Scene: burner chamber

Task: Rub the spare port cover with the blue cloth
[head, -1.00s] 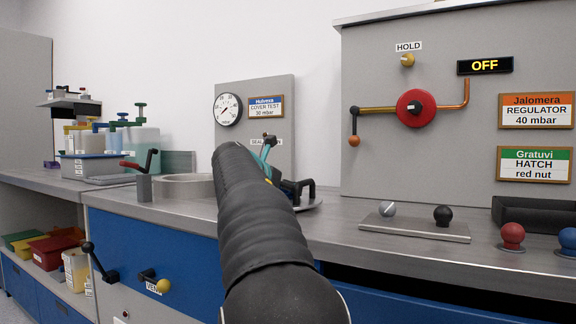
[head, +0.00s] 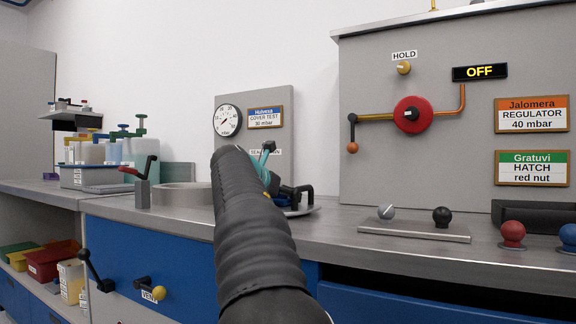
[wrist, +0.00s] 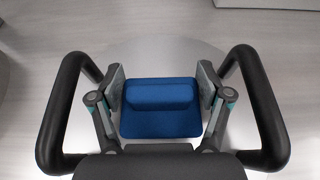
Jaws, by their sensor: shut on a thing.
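My gripper (wrist: 160,97) is shut on the blue cloth (wrist: 160,120), a folded pad with a raised ridge between the two fingers. A pale grey round disc, seemingly the spare port cover (wrist: 155,58), lies beneath the cloth in the wrist view. Whether the cloth touches it cannot be told. In the head view my black arm hides most of the gripper (head: 272,186), which is low over the counter.
A round grey ring (head: 182,195) and a red-handled lever (head: 142,180) stand left of my arm on the counter (head: 345,222). A gauge panel (head: 270,98) rises behind.

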